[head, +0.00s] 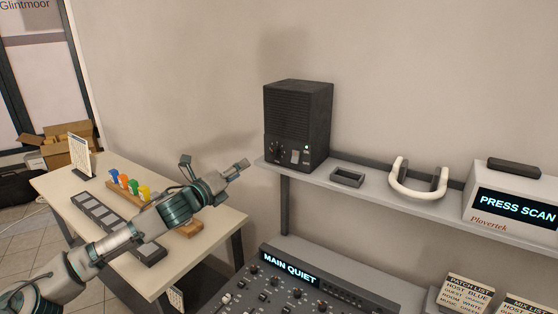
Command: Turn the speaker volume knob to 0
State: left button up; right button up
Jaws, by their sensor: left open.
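A black speaker (298,122) stands upright on the grey wall shelf in the head view. Its round volume knob (275,149) sits low on the front face, towards the left. A small switch and a lit dot are to the knob's right. The knob's exact setting is too small to read. My left gripper (213,162) is open and empty, to the left of the speaker and apart from it, above the wooden table. My right gripper is not in view.
The shelf (375,186) also holds a small dark tray (347,177), white headphones (418,182) and a scanner box reading PRESS SCAN (513,202). A mixing console (300,291) lies below. The table (65,190) at left carries several coloured items.

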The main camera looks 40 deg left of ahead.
pick_arm(q)
notch_tip(320, 180, down, 3)
jog(key=a, duration=0.2)
jog(key=p, duration=0.2)
send_near(275, 153)
jog(key=w+a+p, duration=0.1)
jog(key=w, duration=0.1)
jog(key=w+a, duration=0.1)
jog(key=w, duration=0.2)
jog(key=w+p, duration=0.1)
jog(key=w, duration=0.2)
jog(key=shift+a+f+p, duration=0.1)
jog(key=shift+a+p, duration=0.25)
jog(key=shift+a, duration=0.05)
jog(key=shift+w+d, duration=0.15)
jog(key=shift+d, duration=0.15)
jog(key=shift+w+d, duration=0.15)
jog(key=shift+d, duration=0.2)
jog(key=shift+w+d, duration=0.3)
jog(key=shift+w, duration=0.05)
jog(key=shift+s+a, duration=0.2)
jog(key=shift+a, duration=0.25)
jog(key=c, duration=0.9)
jog(key=shift+a, duration=0.25)
grip_shut()
jog(key=shift+d, duration=0.15)
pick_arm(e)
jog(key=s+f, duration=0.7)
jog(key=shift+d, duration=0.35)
